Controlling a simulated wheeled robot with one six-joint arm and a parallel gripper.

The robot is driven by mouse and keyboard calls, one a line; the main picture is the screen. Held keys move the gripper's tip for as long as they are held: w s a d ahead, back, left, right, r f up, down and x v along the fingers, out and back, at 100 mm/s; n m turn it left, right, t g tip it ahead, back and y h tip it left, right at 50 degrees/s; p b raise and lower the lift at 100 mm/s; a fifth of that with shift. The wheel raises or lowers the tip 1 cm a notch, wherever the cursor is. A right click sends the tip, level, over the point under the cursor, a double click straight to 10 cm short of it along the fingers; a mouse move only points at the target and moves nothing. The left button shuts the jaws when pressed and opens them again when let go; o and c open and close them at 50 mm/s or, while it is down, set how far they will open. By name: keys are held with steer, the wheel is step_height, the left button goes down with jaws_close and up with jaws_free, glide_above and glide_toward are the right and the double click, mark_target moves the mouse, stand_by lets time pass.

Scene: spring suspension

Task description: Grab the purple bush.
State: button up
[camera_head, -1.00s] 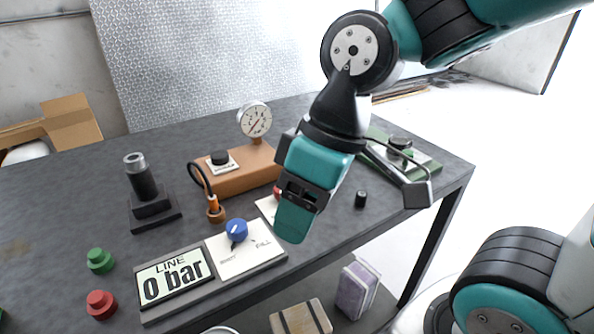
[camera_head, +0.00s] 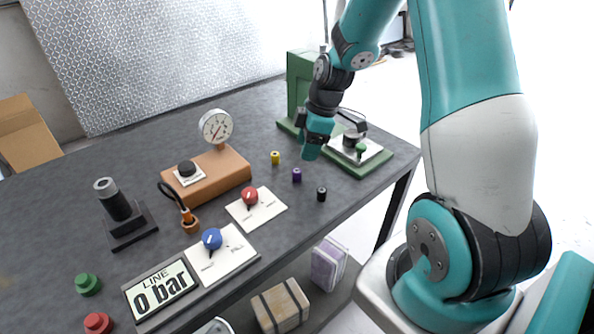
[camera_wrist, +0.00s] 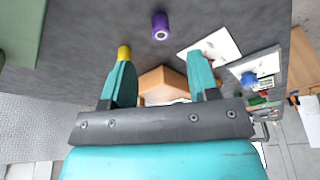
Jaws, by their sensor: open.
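The purple bush (camera_head: 297,175) is a small upright purple cylinder on the dark grey table, between a yellow bush (camera_head: 275,158) and a black bush (camera_head: 321,194). In the wrist view the purple bush (camera_wrist: 160,26) shows a hole in its end and lies beyond the fingertips, roughly midway between them. My gripper (camera_head: 311,150) is above the table, close to the purple bush and apart from it. In the wrist view my gripper (camera_wrist: 164,60) has its two teal fingers spread with nothing between them. The left finger partly covers the yellow bush (camera_wrist: 124,53).
A green press (camera_head: 345,165) stands right behind my gripper. A white plate with a red knob (camera_head: 250,196) lies to the left of the bushes, and a brown block with a gauge (camera_head: 216,126) is farther left. The table's front edge (camera_head: 350,200) is near the black bush.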

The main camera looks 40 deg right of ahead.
mark_target(297, 170)
steer(key=p+x, duration=0.2)
steer(key=x, duration=0.6)
steer(key=shift+w+a+f+p, duration=0.1)
steer(key=shift+a+f+p, duration=0.05)
steer(key=shift+a+p, duration=0.15)
steer(key=shift+c, duration=0.5)
steer(key=shift+d, duration=0.1)
steer(key=c, duration=0.9)
